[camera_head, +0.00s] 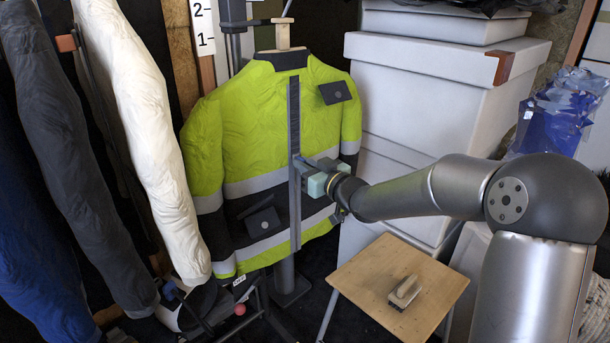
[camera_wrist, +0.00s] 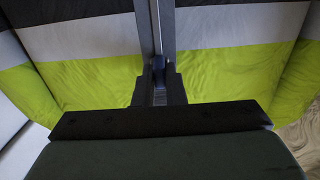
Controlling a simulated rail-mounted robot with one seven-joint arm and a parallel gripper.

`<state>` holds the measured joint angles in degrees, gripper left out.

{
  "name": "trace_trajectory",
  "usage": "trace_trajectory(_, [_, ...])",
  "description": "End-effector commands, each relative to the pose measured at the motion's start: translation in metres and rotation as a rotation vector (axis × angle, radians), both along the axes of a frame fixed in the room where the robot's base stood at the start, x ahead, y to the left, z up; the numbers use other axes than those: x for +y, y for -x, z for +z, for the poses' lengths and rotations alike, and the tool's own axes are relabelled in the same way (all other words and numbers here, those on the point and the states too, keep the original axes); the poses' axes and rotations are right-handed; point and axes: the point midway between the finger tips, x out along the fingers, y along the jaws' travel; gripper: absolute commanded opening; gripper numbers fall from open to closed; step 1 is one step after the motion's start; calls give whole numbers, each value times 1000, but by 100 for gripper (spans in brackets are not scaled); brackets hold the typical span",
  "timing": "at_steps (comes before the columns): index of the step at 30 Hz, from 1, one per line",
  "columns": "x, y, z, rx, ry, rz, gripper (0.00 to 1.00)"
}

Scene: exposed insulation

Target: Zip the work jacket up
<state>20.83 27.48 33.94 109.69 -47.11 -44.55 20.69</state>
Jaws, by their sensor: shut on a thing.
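The yellow and black work jacket (camera_head: 255,130) with grey reflective bands hangs upright on a stand in the head view. Its grey zip strip (camera_head: 294,130) runs down the front middle. My gripper (camera_head: 305,163) is at this strip, around the level of the upper grey band. In the wrist view, my gripper's fingers (camera_wrist: 159,88) are shut on a small dark zip slider (camera_wrist: 159,64) on the track. Yellow fabric (camera_wrist: 225,76) lies on both sides of the fingers. In the head view my gripper hides the slider.
A small wooden table (camera_head: 397,285) with a brush (camera_head: 405,292) on it stands below my arm. White boxes (camera_head: 440,90) are stacked behind at the right. White, grey and blue sleeves (camera_head: 135,100) hang close at the left.

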Motion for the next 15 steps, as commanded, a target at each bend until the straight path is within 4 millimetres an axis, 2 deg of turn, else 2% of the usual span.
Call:
trace_trajectory(1, [0,0,34,-3,1,0,0])
trace_trajectory(6, [0,-1,90,-4,-1,0,0])
trace_trajectory(12, [-1,-2,140,-3,0,-1,0])
trace_trajectory(15, [-1,-2,158,-1,0,-1,0])
